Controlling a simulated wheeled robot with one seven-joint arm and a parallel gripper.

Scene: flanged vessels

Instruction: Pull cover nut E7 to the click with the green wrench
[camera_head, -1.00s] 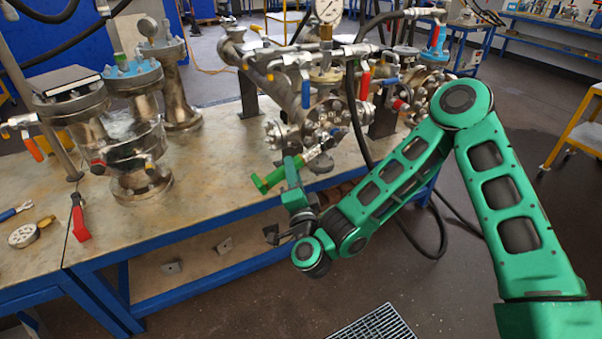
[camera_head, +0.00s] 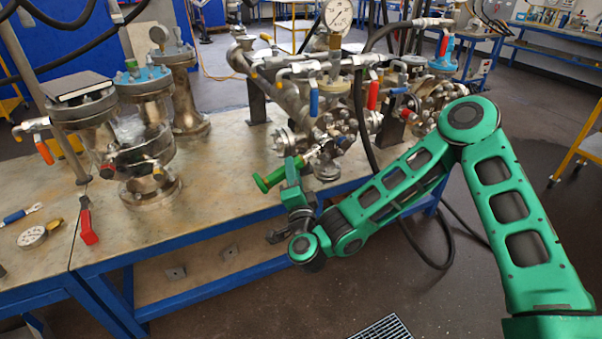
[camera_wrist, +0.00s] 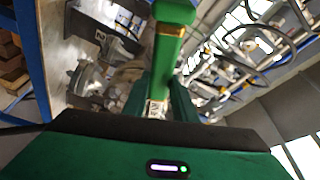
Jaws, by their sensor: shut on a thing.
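The green wrench (camera_head: 268,179) has a green handle and a silver shaft that runs up and right to the flanged end of the metal vessel (camera_head: 318,108). My gripper (camera_head: 292,170) is shut on the wrench near the front edge of the bench. In the wrist view the green wrench (camera_wrist: 171,35) lies between the fingers of my gripper (camera_wrist: 168,100). The wrench head is at a cluster of bolts and nuts on the flange (camera_head: 335,140). I cannot read which nut is E7, and I cannot tell whether the head is seated on one.
Another flanged vessel (camera_head: 135,150) stands at the left on the bench (camera_head: 215,190). A red-handled tool (camera_head: 87,222) and a round gauge (camera_head: 33,237) lie at the left. A black hose (camera_head: 362,120) hangs close to the wrench. Bare bench top lies between the vessels.

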